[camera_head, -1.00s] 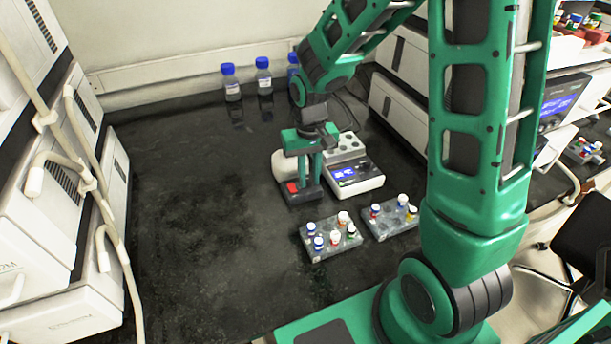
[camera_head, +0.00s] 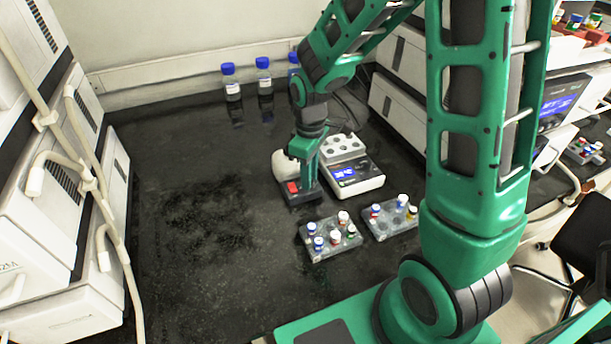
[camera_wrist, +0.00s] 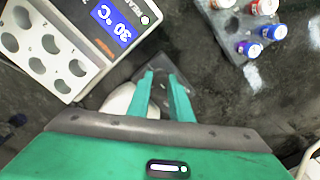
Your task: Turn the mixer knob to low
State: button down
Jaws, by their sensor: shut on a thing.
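The mixer is a small device with a white rounded body (camera_head: 280,172) and a dark front base (camera_head: 302,199) bearing a red patch (camera_head: 292,187). It stands on the black bench, left of the white heating block. My gripper (camera_head: 306,183) points down at the front base, right beside the red patch. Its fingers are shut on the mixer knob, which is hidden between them. In the wrist view, my gripper (camera_wrist: 162,84) reaches down over the dark base, and part of the white body (camera_wrist: 118,100) shows beside the left finger. The knob's pointer and markings cannot be read.
The heating block (camera_head: 354,181) with a lit blue display stands close on the right. Two grey racks with capped vials, a left one (camera_head: 320,247) and a right one (camera_head: 384,226), lie in front. Blue-capped bottles (camera_head: 264,88) stand at the back. The bench to the left is clear.

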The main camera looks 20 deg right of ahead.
jog(key=shift+w+r+n, duration=0.1)
jog(key=shift+w+n, duration=0.15)
jog(key=shift+n, duration=0.25)
jog(key=c, duration=1.6)
grip_release()
jog(key=shift+s, duration=0.1)
notch_tip(320, 180, up, 11)
jog(key=shift+f, duration=0.15)
